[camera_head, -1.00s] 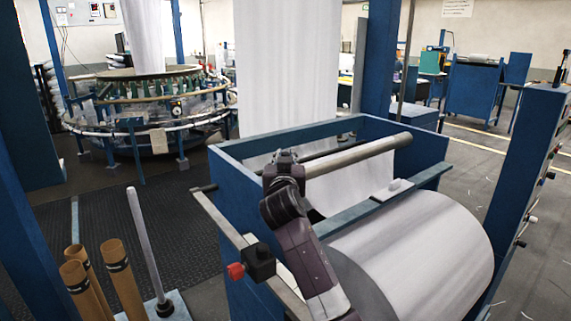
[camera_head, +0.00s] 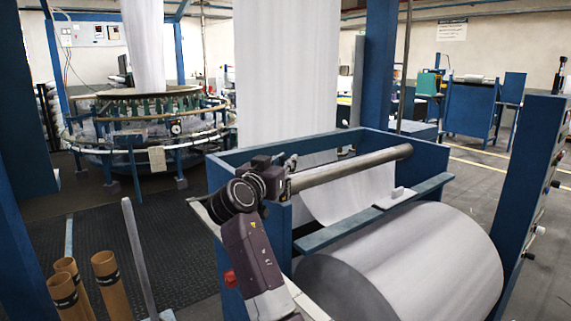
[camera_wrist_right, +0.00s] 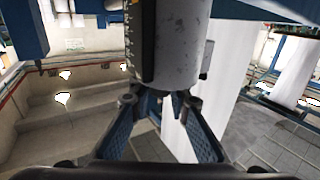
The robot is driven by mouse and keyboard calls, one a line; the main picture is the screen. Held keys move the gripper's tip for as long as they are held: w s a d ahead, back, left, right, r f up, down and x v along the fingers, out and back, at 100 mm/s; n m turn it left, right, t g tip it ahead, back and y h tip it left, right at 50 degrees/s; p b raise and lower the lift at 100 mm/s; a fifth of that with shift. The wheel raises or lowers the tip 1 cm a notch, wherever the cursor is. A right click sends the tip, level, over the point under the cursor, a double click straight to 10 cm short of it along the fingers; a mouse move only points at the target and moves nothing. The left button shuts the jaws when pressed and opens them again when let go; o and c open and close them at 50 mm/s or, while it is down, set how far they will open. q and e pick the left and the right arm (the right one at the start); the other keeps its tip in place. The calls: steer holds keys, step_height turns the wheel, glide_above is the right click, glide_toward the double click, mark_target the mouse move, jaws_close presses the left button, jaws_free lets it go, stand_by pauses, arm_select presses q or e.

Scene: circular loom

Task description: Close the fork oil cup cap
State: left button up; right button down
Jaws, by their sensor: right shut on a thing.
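The fork oil cup and its cap cannot be made out in the head view. My right gripper (camera_head: 286,172) is at the left end of the metal roller (camera_head: 350,168) on the blue frame. In the right wrist view, my right gripper (camera_wrist_right: 164,103) has its fingers bent inward below a pale grey cylinder (camera_wrist_right: 178,45) with a dark marked strip along its left side. The fingertips are partly hidden at its lower end. I cannot tell whether this cylinder is the roller or the cup. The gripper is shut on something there. My left gripper is not in view.
A large fabric roll (camera_head: 410,265) lies in front of the blue crossbar (camera_head: 350,228). A blue post (camera_head: 530,200) stands at the right. Brown tubes (camera_head: 105,282) and a thin upright rod (camera_head: 138,255) stand at lower left. The circular loom (camera_head: 150,120) is behind.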

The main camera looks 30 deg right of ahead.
steer(key=c, duration=1.8)
jaws_free()
steer(key=shift+o, duration=0.2)
steer(key=shift+a, duration=0.1)
steer(key=v, duration=1.2)
